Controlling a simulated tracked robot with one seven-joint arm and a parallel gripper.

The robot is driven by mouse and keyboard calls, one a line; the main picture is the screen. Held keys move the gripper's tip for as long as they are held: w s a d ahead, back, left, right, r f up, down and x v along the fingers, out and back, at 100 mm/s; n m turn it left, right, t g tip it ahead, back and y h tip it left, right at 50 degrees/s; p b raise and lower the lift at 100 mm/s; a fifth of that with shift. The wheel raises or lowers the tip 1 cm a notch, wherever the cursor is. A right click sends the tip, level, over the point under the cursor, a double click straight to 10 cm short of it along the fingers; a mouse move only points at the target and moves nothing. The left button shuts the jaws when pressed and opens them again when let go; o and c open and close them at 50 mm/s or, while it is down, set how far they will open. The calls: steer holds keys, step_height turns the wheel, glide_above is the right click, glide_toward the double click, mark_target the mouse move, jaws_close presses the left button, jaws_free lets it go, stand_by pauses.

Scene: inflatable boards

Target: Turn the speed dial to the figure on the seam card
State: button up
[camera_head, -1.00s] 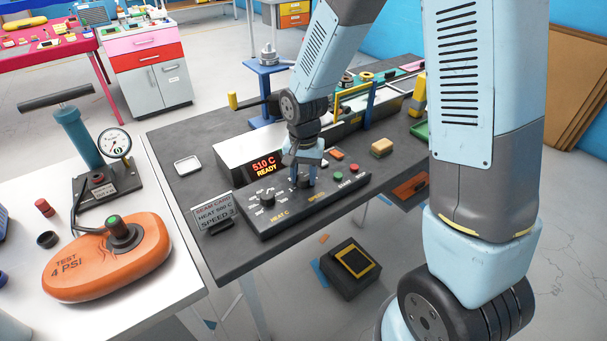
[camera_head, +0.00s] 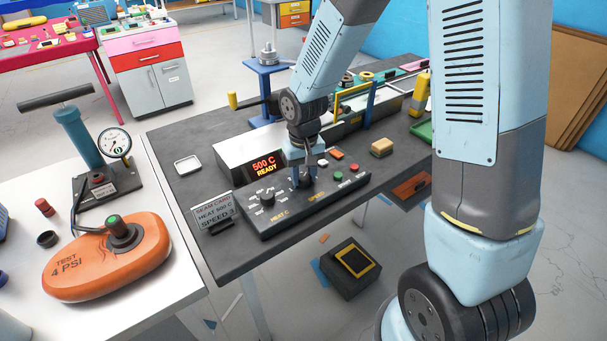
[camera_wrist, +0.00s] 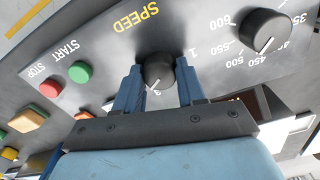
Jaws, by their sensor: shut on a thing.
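The black speed dial (camera_wrist: 160,70) stands on the control panel beside the yellow word SPEED. My gripper (camera_wrist: 159,82) is shut on it, one blue finger on each side. In the head view my gripper (camera_head: 304,180) points down and hides most of the dial. The dial's white line points toward a figure at the gripper side that looks like 3; a 1 shows to the right. The seam card (camera_head: 213,212) stands at the panel's left and reads HEAT 500 C and SPEED; its speed figure is not legible.
The heat dial (camera_head: 267,199) is left of the gripper. The red display (camera_head: 264,167) reads 500 C READY. Green (camera_head: 339,177) and red (camera_head: 354,168) buttons are to the right.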

mark_target(304, 176)
steer(key=n, duration=0.5)
steer(key=shift+n, duration=0.3)
stand_by(0.4)
steer(key=o, duration=1.1)
steer(key=shift+c, duration=0.2)
step_height(304, 176, up, 14)
steer(key=shift+f, duration=0.15)
steer(key=s+d+r+m+t, duration=0.2)
steer(key=s+d+r+m, duration=0.2)
steer(key=s+d+r, duration=0.3)
steer(key=s+d+r+m+t, duration=0.3)
steer(key=s+d+r+m, duration=0.2)
steer(key=s+d+r, duration=0.3)
steer(key=s+d, duration=0.1)
steer(key=d, duration=0.3)
steer(key=shift+s+d+t, duration=0.2)
steer(key=shift+s+t, duration=0.1)
steer(key=shift+s, duration=0.05)
